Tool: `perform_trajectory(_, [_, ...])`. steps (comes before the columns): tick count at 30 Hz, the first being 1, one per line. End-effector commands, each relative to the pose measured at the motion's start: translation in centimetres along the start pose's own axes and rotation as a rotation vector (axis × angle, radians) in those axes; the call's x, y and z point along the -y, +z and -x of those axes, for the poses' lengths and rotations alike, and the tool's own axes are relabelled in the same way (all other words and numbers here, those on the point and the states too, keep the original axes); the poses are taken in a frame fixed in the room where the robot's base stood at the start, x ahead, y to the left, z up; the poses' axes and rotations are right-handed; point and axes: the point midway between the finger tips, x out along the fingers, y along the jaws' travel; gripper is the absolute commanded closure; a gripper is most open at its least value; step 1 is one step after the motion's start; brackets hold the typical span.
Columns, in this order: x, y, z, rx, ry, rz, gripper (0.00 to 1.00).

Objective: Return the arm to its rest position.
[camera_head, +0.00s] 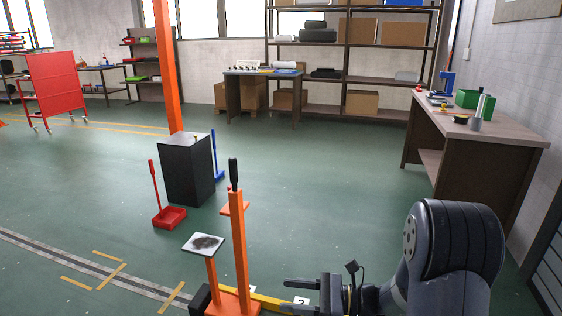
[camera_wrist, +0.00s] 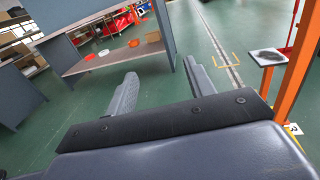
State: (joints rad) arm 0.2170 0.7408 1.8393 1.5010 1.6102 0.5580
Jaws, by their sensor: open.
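My gripper (camera_head: 302,295) shows low in the head view, right of the orange stand, with my grey arm behind it at the lower right. In the wrist view my gripper (camera_wrist: 160,92) has its two fingers apart with nothing between them. The arm is low and reaches left toward the orange stand (camera_head: 238,250). The stand carries a small plate with a dark patch (camera_head: 204,244) and a black-handled upright. It also shows at the right edge of the wrist view (camera_wrist: 292,75).
A black cabinet (camera_head: 187,172) with a red dustpan (camera_head: 169,217) stands behind the stand. A workbench (camera_head: 475,132) is at the right, a red cart (camera_head: 57,82) at far left, shelves (camera_head: 350,80) at the back.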

Motion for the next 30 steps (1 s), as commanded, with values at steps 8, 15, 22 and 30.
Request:
perform_trajectory(8, [-4.3,0.5,-0.7,-0.171,0.125,0.138,0.49])
perform_trajectory(15, [-7.6,0.3,-0.6,-0.310,0.230,0.264,0.49])
perform_trajectory(22, [-10.6,0.0,0.1,-0.437,0.335,0.394,0.49])
perform_trajectory(30, [-13.6,-0.6,1.6,-0.580,0.459,0.557,0.49])
